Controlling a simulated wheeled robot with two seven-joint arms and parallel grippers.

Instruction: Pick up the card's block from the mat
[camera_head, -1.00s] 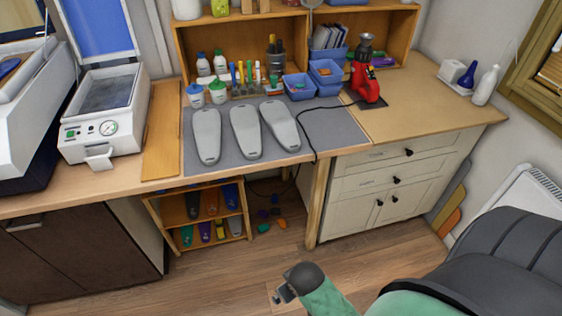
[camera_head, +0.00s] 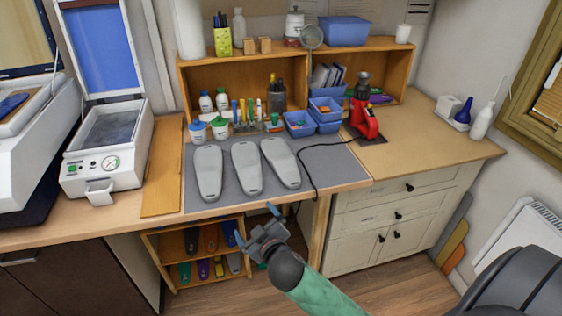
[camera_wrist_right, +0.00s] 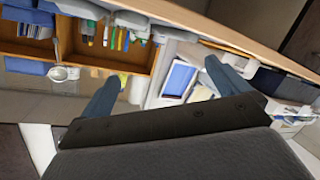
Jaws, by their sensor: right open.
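Three grey insole-shaped blocks lie side by side on the grey mat (camera_head: 335,170): a left block (camera_head: 208,174), a middle block (camera_head: 246,167) and a right block (camera_head: 281,163). I cannot tell which one is the card's, and no card is readable. My right gripper (camera_head: 256,224) is open and empty, in front of the bench edge and apart from the blocks. Its two blue-grey fingers are spread in the right wrist view (camera_wrist_right: 164,74), with nothing between them. My left gripper is not in view.
A black cable (camera_head: 314,186) crosses the mat's right side to a red tool (camera_head: 363,118). White-and-blue and white-and-green jars (camera_head: 219,129) and blue bins (camera_head: 299,124) stand behind the blocks. A press machine (camera_head: 105,150) is at left. The mat's front right is mostly clear.

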